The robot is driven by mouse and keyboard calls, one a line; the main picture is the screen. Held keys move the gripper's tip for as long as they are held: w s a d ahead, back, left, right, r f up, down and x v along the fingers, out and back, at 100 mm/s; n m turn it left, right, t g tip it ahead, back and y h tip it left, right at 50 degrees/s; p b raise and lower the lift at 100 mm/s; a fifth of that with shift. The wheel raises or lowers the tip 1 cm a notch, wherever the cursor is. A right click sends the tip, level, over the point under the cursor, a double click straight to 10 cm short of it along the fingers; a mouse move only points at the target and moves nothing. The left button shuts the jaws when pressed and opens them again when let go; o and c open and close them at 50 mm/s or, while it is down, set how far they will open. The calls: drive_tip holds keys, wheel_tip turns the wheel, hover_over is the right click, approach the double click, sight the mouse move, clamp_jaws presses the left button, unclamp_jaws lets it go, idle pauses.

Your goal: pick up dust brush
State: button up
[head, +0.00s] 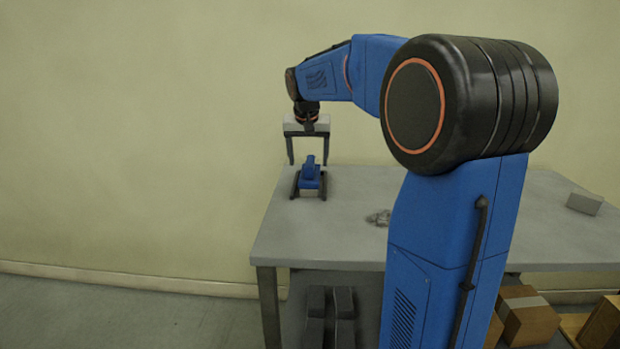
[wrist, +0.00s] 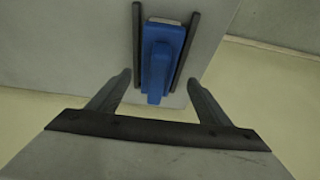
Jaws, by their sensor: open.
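The dust brush (head: 310,175) is blue with a raised handle and a pale strip at its lower front. It sits between two dark rails near the left end of the grey table (head: 340,235). My gripper (head: 307,163) is open and empty above and just behind it in the head view. In the wrist view the brush (wrist: 161,62) lies between the rails, beyond my open fingertips (wrist: 160,82). The handle end points toward the gap between the fingers. No contact with the brush shows.
Dark rails (wrist: 137,45) flank the brush closely. A grey crumbly pile (head: 379,217) lies on the table, right of the brush. A grey block (head: 584,203) sits at the far right. Cardboard boxes (head: 530,318) stand below. My arm hides the table's middle.

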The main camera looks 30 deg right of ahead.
drive_tip(key=x, duration=0.5)
drive_tip(key=shift+d, duration=0.3)
drive_tip(key=shift+r, duration=0.1)
drive_tip(key=c, duration=1.3)
